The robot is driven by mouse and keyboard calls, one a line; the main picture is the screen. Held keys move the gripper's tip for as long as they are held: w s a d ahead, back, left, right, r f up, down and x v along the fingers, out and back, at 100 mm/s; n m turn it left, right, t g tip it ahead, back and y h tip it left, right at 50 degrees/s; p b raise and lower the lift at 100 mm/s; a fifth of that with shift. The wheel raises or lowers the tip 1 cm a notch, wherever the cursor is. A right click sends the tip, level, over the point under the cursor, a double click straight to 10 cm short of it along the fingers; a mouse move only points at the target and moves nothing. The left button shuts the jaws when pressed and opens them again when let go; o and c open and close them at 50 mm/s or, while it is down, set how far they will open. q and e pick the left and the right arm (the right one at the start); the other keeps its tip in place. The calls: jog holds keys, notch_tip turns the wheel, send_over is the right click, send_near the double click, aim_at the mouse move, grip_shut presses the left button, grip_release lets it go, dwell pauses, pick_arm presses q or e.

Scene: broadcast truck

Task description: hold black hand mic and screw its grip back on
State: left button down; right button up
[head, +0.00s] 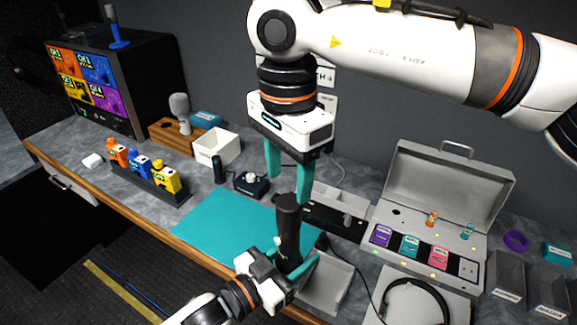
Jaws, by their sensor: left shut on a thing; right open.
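The black hand mic (288,238) stands upright above the right part of the teal mat (215,232). My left gripper (291,258) is shut on its lower part. The top of the mic is a slightly wider dark section (288,201); I cannot tell whether this is the separate grip or how it is joined. My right gripper (289,188) points down from above with its teal fingers spread. Its fingertips are around the top of the mic, and I cannot tell whether they touch it. A short black cylinder (218,170) stands on the desk behind the mat.
A grey tray (325,286) lies beside the mat. An open grey case (437,205) and headphones (416,290) are at right.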

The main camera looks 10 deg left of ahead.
aim_at(289, 201)
notch_tip(289, 201, down, 8)
jog(key=shift+r, duration=0.25)
jog(key=shift+c, duration=0.2)
jog(key=c, duration=0.9)
jog(key=shift+c, duration=0.2)
jog(key=o, duration=1.1)
jog(key=shift+o, duration=0.2)
notch_tip(289, 201, up, 12)
